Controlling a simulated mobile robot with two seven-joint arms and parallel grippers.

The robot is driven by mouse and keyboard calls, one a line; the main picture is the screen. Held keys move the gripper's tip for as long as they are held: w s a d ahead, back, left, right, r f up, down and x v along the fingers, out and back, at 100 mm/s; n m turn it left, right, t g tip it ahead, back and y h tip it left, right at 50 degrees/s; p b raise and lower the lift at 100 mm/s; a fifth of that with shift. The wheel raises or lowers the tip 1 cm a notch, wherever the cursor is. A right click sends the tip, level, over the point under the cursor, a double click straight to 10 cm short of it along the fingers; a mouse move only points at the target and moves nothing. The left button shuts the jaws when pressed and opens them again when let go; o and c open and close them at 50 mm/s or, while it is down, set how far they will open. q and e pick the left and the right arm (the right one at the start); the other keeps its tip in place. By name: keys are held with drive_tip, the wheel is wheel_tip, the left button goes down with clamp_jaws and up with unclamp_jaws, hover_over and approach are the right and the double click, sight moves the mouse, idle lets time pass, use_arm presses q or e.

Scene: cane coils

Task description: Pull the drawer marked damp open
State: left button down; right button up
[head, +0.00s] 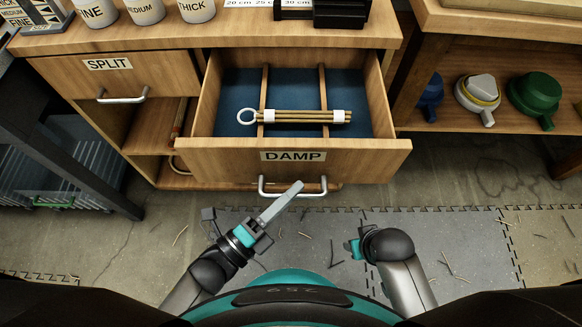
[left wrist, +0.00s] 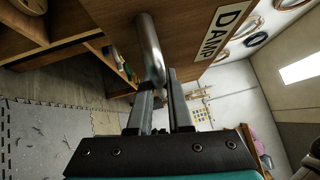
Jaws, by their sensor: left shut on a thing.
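The drawer marked DAMP (head: 220,155) stands open, pulled out of the wooden cabinet. Inside, a bundle of canes (head: 300,116) with white bands and a white ring lies across its dividers. My left gripper (head: 298,187) is at the drawer's metal handle (head: 268,188), at the right part of the bar. In the left wrist view the handle (left wrist: 149,45) runs down between the fingertips of my left gripper (left wrist: 160,85), which is shut on it. My right gripper (head: 355,247) is low, in front of the drawer and away from it; its fingers do not show clearly.
The SPLIT drawer (head: 150,75) is at the left, above an open shelf. White labelled pots (head: 145,10) stand on the cabinet top. A shelf at the right holds a green object (head: 535,93) and others. Grey floor mats (head: 330,225) with scattered slivers lie below.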

use_arm(q)
drive_tip(key=shift+s, duration=0.75)
use_arm(e)
drive_tip(key=shift+s+f, duration=0.15)
drive_tip(key=shift+f, duration=0.15)
use_arm(q)
drive_tip(key=c, duration=0.8)
unclamp_jaws()
drive_tip(key=shift+c, duration=0.2)
drive_tip(key=shift+s+a, duration=0.1)
drive_tip(key=p+v, duration=0.1)
drive_tip(key=v, duration=1.4)
use_arm(e)
drive_tip(key=shift+s+d+f+g, duration=0.15)
drive_tip(key=shift+s+f, duration=0.25)
drive_tip(key=shift+f, duration=0.25)
drive_tip(key=shift+s+d+f+g, duration=0.15)
drive_tip(key=shift+s+f, duration=0.25)
drive_tip(key=shift+f, duration=0.2)
use_arm(q)
drive_tip(key=shift+p, duration=0.3)
